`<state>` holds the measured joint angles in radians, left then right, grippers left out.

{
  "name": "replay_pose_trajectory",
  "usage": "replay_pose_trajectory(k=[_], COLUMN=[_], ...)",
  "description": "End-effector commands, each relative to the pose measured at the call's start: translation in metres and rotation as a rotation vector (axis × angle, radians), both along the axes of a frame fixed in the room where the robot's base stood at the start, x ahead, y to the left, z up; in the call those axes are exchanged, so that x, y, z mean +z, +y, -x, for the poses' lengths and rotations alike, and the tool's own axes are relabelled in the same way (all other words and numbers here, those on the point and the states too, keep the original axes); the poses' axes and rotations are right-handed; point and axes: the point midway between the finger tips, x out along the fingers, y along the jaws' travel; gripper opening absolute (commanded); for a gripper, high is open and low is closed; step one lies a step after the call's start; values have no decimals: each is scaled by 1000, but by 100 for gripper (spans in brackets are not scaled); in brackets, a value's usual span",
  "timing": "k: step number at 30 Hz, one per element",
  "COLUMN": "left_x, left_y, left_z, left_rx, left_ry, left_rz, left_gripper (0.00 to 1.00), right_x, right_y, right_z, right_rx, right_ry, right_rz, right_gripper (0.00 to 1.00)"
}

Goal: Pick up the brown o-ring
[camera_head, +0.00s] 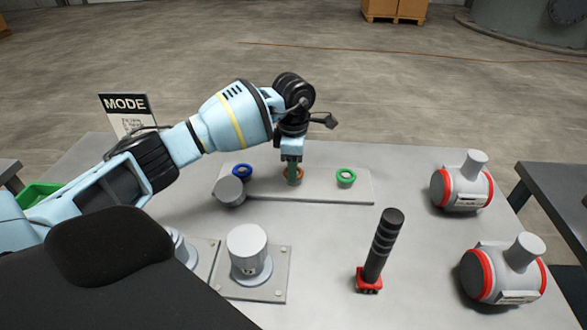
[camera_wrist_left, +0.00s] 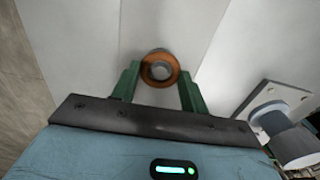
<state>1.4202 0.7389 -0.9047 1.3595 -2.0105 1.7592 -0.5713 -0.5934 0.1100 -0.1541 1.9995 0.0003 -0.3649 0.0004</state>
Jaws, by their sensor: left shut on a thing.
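The brown o-ring (camera_head: 300,173) is at the middle of the flat grey plate (camera_head: 325,190) on the table, between a blue ring (camera_head: 242,171) and a green ring (camera_head: 346,175). My left gripper (camera_head: 293,181) points down at it, and its green fingers partly hide it. In the left wrist view the brown o-ring (camera_wrist_left: 147,73) lies between the fingertips of the left gripper (camera_wrist_left: 160,77), around a grey round centre. The gripper is shut on the o-ring. I cannot tell whether the o-ring is lifted off its seat. My right gripper is not in view.
A cylinder on a square base (camera_head: 249,253), a dark ribbed rod in a red base (camera_head: 381,248) and two grey housings with red bands (camera_head: 462,184) stand nearer or to the right.

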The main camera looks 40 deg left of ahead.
Motion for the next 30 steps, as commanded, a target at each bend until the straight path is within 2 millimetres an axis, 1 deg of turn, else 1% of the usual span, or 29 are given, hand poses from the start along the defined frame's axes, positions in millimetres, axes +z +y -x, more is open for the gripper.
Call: replay_pose_trajectory(k=[5, 8, 12, 13, 20, 30], left_x=[7, 17, 37, 35, 38, 44], left_y=[0, 0, 0, 0, -8, -22], left_z=[0, -1, 1, 6, 42, 107], left_rx=[0, 0, 0, -2, -2, -3], left_ry=[-1, -3, -1, 2, 0, 1], left_rz=[-1, 1, -1, -1, -1, -2], left_gripper=[23, 23, 23, 23, 23, 23], right_x=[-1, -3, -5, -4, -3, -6], right_y=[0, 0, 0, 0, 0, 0], right_z=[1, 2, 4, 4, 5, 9], right_rx=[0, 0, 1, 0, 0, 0], right_ry=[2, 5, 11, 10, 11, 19], right_rz=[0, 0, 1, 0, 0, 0], right_gripper=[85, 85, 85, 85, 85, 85])
